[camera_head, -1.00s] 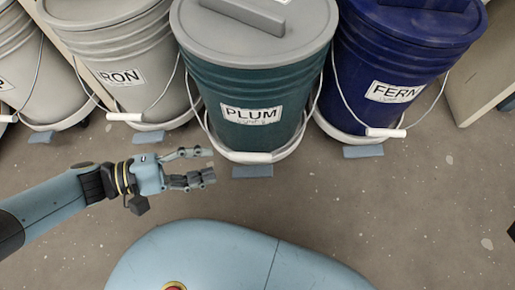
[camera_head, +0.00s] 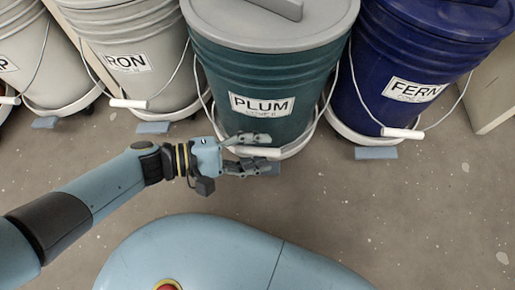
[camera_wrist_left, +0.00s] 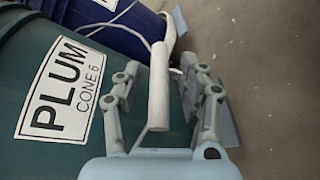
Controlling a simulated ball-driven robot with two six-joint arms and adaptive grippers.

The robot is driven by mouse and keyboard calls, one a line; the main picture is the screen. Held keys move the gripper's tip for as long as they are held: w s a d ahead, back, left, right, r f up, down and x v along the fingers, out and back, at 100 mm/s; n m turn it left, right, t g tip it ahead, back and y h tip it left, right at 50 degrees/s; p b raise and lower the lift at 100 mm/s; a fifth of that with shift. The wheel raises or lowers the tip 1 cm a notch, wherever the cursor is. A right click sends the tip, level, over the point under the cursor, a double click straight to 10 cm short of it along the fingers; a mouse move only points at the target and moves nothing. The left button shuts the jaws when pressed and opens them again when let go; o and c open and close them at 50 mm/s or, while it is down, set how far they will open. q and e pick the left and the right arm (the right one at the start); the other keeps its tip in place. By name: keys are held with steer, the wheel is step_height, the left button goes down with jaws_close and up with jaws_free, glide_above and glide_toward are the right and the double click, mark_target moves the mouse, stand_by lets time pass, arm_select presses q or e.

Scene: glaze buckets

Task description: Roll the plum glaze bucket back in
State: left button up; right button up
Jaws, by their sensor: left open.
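The plum bucket (camera_head: 268,75) is dark teal with a grey lid and a PLUM label, upright on a white wheeled base. It also shows in the left wrist view (camera_wrist_left: 40,125). Its wire handle hangs down in front, with a white grip (camera_head: 262,152). My left gripper (camera_head: 268,155) is open, one finger on each side of that white grip. In the left wrist view the grip (camera_wrist_left: 158,88) lies between the open fingers (camera_wrist_left: 160,68); contact cannot be told. A blue-grey floor block in front of the base is partly hidden by my fingers. My right gripper is out of view.
The dark blue FERN bucket (camera_head: 415,65) stands close on the right, its handle hanging in front. The speckled floor in front is clear.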

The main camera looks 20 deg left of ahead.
arm_select(q)
jaws_close()
stand_by(0.3)
steer(key=w+a, duration=0.3)
steer(key=w, duration=1)
steer(key=shift+w+a, duration=0.35)
steer(key=shift+a, duration=0.05)
steer(key=shift+r, duration=0.15)
jaws_free()
steer(key=shift+s, duration=0.1)
